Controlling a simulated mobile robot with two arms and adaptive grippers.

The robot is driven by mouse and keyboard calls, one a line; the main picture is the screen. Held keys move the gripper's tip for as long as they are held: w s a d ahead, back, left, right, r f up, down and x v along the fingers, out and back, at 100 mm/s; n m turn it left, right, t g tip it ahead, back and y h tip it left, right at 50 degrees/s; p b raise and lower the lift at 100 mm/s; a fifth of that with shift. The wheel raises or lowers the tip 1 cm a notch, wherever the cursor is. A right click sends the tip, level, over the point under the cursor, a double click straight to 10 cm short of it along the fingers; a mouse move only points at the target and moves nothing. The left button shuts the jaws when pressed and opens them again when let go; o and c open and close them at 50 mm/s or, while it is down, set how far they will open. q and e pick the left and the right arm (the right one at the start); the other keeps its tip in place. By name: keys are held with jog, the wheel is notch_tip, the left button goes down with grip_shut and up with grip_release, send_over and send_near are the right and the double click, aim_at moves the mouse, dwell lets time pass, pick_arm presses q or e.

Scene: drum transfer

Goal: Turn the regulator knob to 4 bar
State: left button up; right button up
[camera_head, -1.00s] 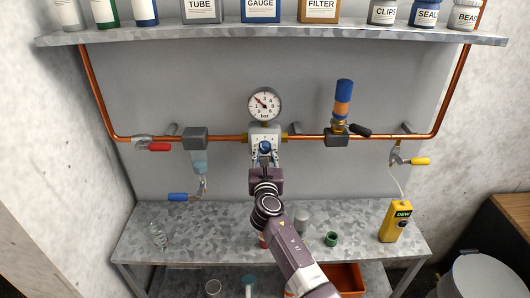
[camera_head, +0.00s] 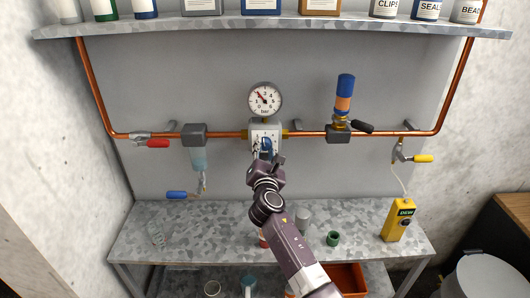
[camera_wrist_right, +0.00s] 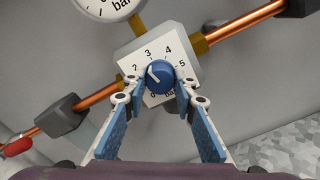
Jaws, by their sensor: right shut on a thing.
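The regulator (camera_head: 265,126) sits on the copper pipe below a round gauge (camera_head: 265,99), whose needle points to the upper left, near 2. Its blue knob (camera_wrist_right: 159,77) shows in the wrist view in front of a white dial (camera_wrist_right: 131,58) numbered up to at least 5. The white mark on the knob points to the upper left, between 2 and 3. My right gripper (camera_wrist_right: 160,93) is shut on the knob, one fingertip on each side. In the head view my right gripper (camera_head: 264,152) hides the lower part of the regulator. My left gripper is not in view.
A red-handled valve (camera_head: 158,143) is left of the regulator; an orange and blue cylinder (camera_head: 344,94) on a black-handled valve is to the right. A yellow device (camera_head: 398,221) stands on the metal bench (camera_head: 190,220). A shelf (camera_head: 300,25) with containers runs above.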

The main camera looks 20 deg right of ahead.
jog(key=m+b, duration=0.1)
jog(key=m, duration=0.2)
jog(key=m+b, duration=0.2)
jog(key=m, duration=0.1)
jog(key=shift+f+m+b, duration=0.2)
jog(key=shift+m+b, duration=0.1)
jog(key=m+b, duration=0.2)
jog(key=m, duration=0.2)
jog(key=shift+r+m+b, duration=0.1)
jog(key=shift+m+b, duration=0.2)
jog(key=shift+m, duration=0.1)
jog(key=o, duration=1.2)
jog(key=shift+r, duration=0.1)
jog(key=shift+c, duration=0.2)
jog(key=v, duration=1.2)
